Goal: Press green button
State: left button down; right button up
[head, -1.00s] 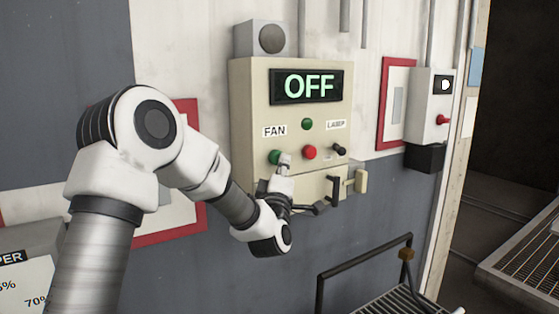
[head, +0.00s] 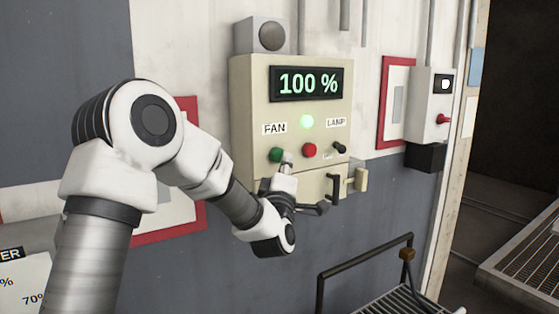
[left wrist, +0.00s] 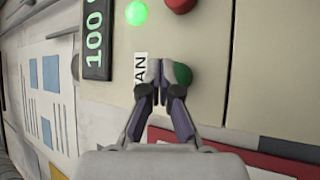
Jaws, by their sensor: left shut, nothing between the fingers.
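The green button (head: 276,155) is on the beige control box (head: 248,110), below the FAN label (head: 274,128). My left gripper (head: 287,160) is at the box face with its fingertips close to the button's right side in the head view. In the left wrist view the fingers (left wrist: 161,75) are together and empty, and they partly cover the green button (left wrist: 184,74). I cannot tell whether they touch it. The display (head: 306,83) reads 100 %, and the green indicator (head: 307,121) above the buttons is lit. My right gripper is out of view.
A red button (head: 309,150) and a black toggle switch (head: 340,149) sit right of the green button. A black handle (head: 334,190) sticks out below.

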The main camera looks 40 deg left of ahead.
pick_arm(q)
jog(key=shift+s+d, duration=0.1)
jog(key=shift+d, duration=0.05)
jog(key=d, duration=0.1)
jog(key=s+d+b, duration=0.1)
jog(key=d, duration=0.1)
jog(key=d+b, duration=0.1)
jog(key=shift+s+d, duration=0.2)
jog(key=shift+s, duration=0.2)
dwell(0.7)
